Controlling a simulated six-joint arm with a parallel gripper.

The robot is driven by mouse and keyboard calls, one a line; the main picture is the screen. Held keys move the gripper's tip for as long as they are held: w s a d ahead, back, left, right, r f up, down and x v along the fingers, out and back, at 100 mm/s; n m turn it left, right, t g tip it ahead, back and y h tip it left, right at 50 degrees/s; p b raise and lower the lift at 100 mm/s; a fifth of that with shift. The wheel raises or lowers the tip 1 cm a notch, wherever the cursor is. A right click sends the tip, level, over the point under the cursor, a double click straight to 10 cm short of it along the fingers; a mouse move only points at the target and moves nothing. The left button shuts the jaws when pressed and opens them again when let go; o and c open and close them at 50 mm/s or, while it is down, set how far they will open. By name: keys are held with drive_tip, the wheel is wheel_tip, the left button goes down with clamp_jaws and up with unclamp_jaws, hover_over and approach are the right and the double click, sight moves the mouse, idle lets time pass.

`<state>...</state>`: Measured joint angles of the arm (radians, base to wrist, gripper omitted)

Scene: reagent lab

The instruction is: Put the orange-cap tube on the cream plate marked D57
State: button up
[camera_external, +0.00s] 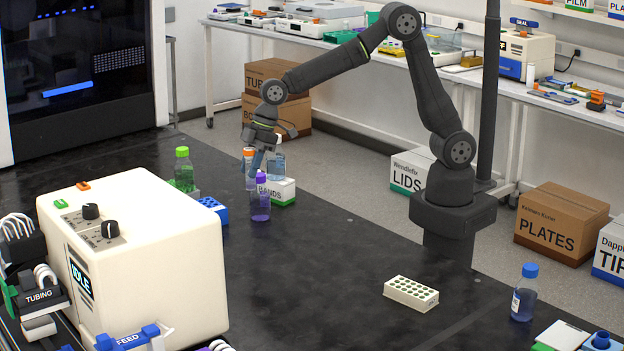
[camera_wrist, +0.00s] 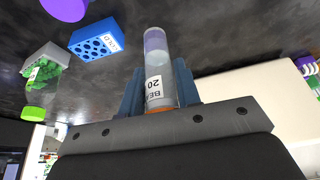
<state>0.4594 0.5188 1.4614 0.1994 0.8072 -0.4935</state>
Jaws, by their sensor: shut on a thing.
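The orange-cap tube (camera_external: 251,178) is in my gripper (camera_external: 257,160) at the back left of the black bench. In the wrist view my gripper's blue fingers (camera_wrist: 160,95) are shut around the tube (camera_wrist: 156,65), with its orange cap toward the gripper body. The tube has a white printed label and violet-tinted contents at its far end. A cream plate (camera_external: 411,295) with rows of dark green holes lies on the bench at the front right, well away from my gripper. I cannot read a D57 mark on it.
A purple-capped bottle (camera_external: 260,200), a BANDS box (camera_external: 281,190), a green-capped bottle (camera_external: 184,172) and a blue holed block (camera_external: 213,209) crowd near my gripper. A blue-capped bottle (camera_external: 524,297) stands right of the cream plate. The cream machine (camera_external: 150,270) fills the front left. The middle bench is clear.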

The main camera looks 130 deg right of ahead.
drive_tip(key=a+n+y, duration=0.2)
drive_tip(key=a+n, duration=0.3)
drive_tip(key=a, duration=1.7)
drive_tip(key=n+g+y, duration=0.1)
drive_tip(key=n+y, duration=0.1)
drive_tip(key=n, duration=0.3)
hover_over(412, 288)
wheel_tip(412, 288, down, 6)
drive_tip(key=shift+f, duration=1.95)
drive_tip(key=shift+f, duration=0.2)
drive_tip(key=o, duration=0.9)
drive_tip(key=shift+o, duration=0.2)
drive_tip(key=shift+r, duration=0.1)
